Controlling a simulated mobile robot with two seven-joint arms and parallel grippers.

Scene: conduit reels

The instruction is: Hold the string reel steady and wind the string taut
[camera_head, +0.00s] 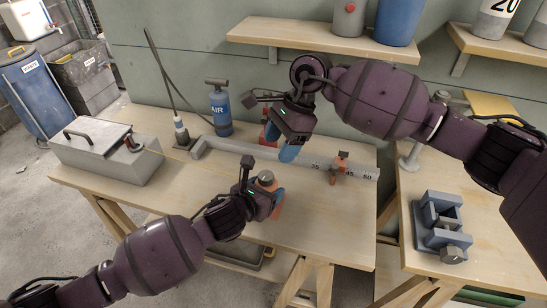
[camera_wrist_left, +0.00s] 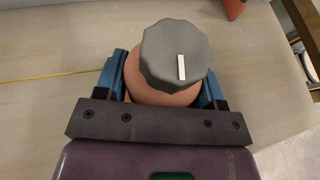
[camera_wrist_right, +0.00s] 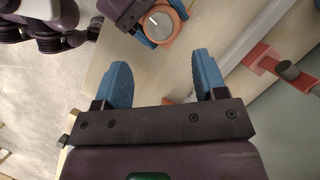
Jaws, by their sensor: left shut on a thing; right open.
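The string reel has an orange body and a grey ribbed knob (camera_head: 266,177) with a white mark. It stands upright on the table. My left gripper (camera_head: 268,202) is shut around its orange body (camera_wrist_left: 165,98); the knob (camera_wrist_left: 178,55) is above the fingers. A thin yellow string (camera_wrist_left: 50,76) runs to the reel from the left and looks straight. My right gripper (camera_head: 288,152) is open and empty, above the table behind the reel. In the right wrist view the knob (camera_wrist_right: 158,24) is beyond its blue fingertips (camera_wrist_right: 163,65).
A grey metal box (camera_head: 108,158) stands on the table at left. A ruled rail (camera_head: 310,164) with an orange clamp (camera_head: 340,168) crosses the back. A blue AIR bottle (camera_head: 220,108) stands behind it. A vise (camera_head: 440,225) sits on the right table. The table's front is clear.

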